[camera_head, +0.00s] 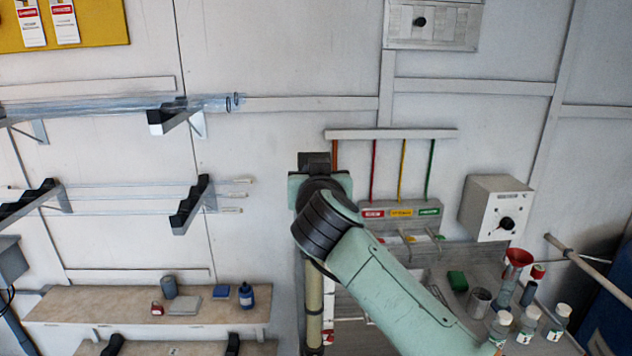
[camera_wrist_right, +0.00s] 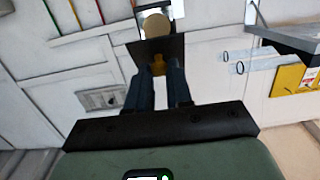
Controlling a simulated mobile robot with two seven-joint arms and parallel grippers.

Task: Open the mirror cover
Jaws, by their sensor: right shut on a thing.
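In the right wrist view a dark flat plate (camera_wrist_right: 172,48), which looks like the mirror cover, lies just beyond my right gripper (camera_wrist_right: 158,72). A small orange-yellow knob (camera_wrist_right: 158,62) stands at its near side, and my right gripper's two dark fingers are shut on it. A tan round part (camera_wrist_right: 156,25) shows just past the plate. In the head view my right arm comes in from the lower right and hides the fingers and knob. A dark block (camera_head: 314,160) shows above the wrist; I cannot tell whether it is gripper or cover. My left gripper is not in view.
A tan upright column (camera_head: 314,300) stands below my wrist. Right of it are coloured pipes (camera_head: 403,170), a grey control box (camera_head: 496,208) and a bench with bottles and a red funnel (camera_head: 518,257). Racks with glass tubes (camera_head: 130,104) and a shelf (camera_head: 100,306) are at left.

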